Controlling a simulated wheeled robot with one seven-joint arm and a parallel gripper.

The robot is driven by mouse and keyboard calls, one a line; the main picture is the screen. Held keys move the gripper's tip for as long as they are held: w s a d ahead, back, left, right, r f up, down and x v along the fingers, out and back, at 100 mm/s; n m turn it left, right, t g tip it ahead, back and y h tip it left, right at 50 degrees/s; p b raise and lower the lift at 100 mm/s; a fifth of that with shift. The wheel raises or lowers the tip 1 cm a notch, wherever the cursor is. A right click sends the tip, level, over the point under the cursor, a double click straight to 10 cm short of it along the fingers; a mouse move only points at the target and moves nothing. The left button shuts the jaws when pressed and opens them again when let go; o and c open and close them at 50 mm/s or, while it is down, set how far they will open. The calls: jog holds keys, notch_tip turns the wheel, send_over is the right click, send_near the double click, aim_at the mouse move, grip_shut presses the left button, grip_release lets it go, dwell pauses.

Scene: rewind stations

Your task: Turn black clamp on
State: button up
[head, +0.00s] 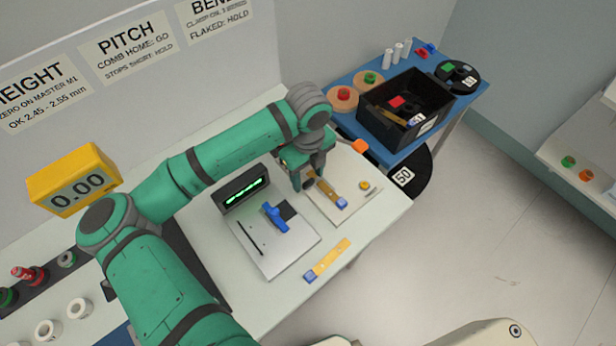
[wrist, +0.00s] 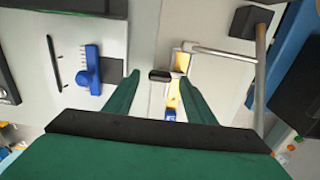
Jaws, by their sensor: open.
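My gripper (wrist: 159,78) is open, with its two green fingers apart and pointing down over the pale board (head: 352,203) at the right end of the bench. In the wrist view a small black grip (wrist: 160,76), which looks like part of the black clamp, shows between the fingertips with a gap on each side. I cannot tell its height relative to the fingers. In the head view my gripper (head: 308,178) is above the board and hides part of it. A brass strip with a blue end (head: 341,203) lies on the board. The clamp's on or off state is unclear.
A grey plate with a blue handled tool (head: 275,217) and a small green-lit display (head: 243,189) stand left of the board. Another brass strip (head: 329,261) lies near the bench's front edge. A blue table with a black crate (head: 375,130) stands beyond on the right.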

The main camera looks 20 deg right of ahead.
aim_at(308, 182)
notch_tip(308, 182, up, 9)
jog(key=shift+r, duration=0.15)
dwell(0.7)
